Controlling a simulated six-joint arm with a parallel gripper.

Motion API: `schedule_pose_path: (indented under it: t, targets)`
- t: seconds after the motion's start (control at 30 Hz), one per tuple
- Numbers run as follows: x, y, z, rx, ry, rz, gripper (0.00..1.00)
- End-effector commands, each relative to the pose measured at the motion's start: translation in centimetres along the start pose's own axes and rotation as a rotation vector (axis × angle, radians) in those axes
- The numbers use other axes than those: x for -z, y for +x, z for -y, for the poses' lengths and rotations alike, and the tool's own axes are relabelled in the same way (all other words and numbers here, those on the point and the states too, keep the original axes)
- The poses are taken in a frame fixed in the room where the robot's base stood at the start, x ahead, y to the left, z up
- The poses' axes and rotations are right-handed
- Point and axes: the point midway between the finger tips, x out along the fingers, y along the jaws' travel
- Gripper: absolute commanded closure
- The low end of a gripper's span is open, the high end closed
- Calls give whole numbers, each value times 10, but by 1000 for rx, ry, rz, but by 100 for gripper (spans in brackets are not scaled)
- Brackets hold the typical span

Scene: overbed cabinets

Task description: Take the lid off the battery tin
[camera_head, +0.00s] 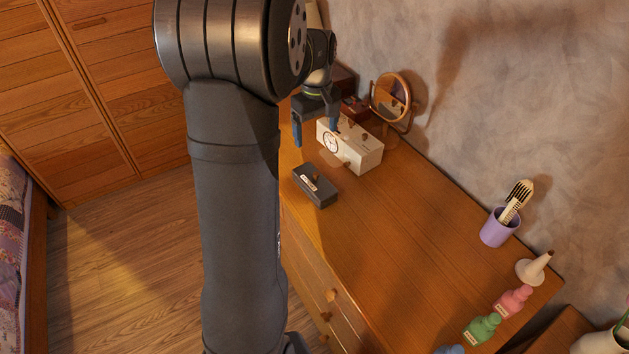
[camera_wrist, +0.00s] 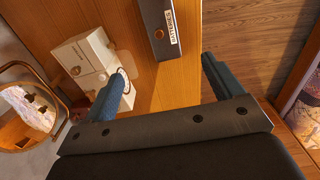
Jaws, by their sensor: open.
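The battery tin (camera_head: 316,186) is a dark grey box with a small brown knob on its lid and a white label. It sits on the wooden dresser top near its front edge, and the lid appears to be on. In the wrist view the tin (camera_wrist: 155,14) is at the top centre, partly cut off by the frame, with its knob and BATTERIES label showing. My gripper (camera_head: 315,132) is open and empty, above the dresser and apart from the tin. In the wrist view its two blue fingers (camera_wrist: 165,68) are spread wide, with the tin beyond them.
A white box (camera_head: 362,155) with a clock picture and knob stands close behind the tin. A round mirror (camera_head: 390,98) is beyond it. A purple cup (camera_head: 497,228) with a brush, a white funnel-like object (camera_head: 533,268) and pink and green bottles stand right. The middle dresser top (camera_head: 400,235) is clear.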

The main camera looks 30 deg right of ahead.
Motion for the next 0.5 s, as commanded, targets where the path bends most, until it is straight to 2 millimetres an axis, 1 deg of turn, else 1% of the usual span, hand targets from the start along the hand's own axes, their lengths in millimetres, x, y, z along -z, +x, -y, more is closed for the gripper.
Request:
schedule_pose_path:
  t: [0.3, 0.4, 0.5]
  targets:
    - [-1, 68, 1, 4, 1, 4, 15]
    - [0, 88, 1, 4, 2, 4, 15]
    - [0, 103, 1, 3, 2, 3, 15]
